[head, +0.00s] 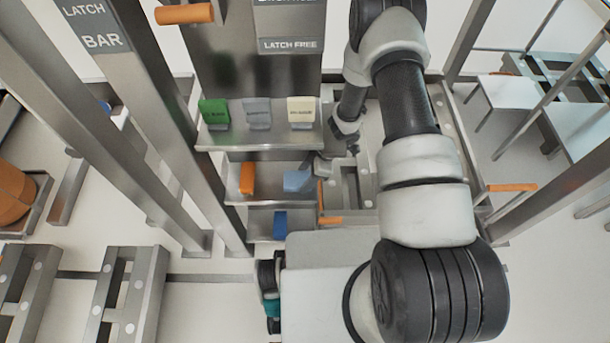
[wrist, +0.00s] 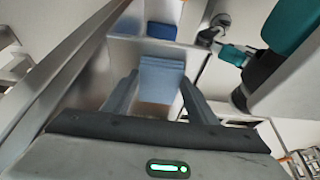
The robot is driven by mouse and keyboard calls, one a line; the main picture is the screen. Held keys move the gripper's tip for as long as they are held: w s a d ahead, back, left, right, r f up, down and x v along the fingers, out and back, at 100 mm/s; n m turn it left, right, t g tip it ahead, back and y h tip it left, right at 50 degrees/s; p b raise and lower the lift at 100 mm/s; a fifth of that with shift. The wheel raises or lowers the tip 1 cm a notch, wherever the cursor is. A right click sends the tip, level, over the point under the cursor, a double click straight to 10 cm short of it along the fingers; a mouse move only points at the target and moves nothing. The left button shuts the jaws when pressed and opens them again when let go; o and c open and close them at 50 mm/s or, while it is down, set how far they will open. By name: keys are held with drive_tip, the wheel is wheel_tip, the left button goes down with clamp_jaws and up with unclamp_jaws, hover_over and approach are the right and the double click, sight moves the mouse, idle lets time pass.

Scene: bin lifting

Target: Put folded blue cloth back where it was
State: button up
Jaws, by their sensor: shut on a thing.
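The folded light blue cloth (head: 297,180) is at the right part of the middle shelf (head: 236,195) in the head view. In the wrist view the cloth (wrist: 162,78) shows its folded layers between the two fingers. My gripper (head: 310,176) reaches in from the right and is shut on the cloth; its fingers also show in the wrist view (wrist: 160,92). Whether the cloth touches the shelf is hard to tell.
An orange block (head: 247,178) stands left on the same shelf. A darker blue block (head: 280,225) is on the lower shelf (head: 260,232). Green (head: 215,112), grey (head: 257,113) and cream (head: 301,111) items stand on the upper shelf (head: 240,139), just above. A metal post (head: 172,120) rises left.

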drive_tip(key=o, duration=0.9)
drive_tip(key=shift+o, duration=0.2)
drive_tip(key=shift+r, duration=0.3)
drive_tip(key=p+v, duration=0.3)
drive_tip(key=v, duration=0.8)
drive_tip(key=shift+d+r, duration=0.2)
drive_tip(key=shift+r, duration=0.1)
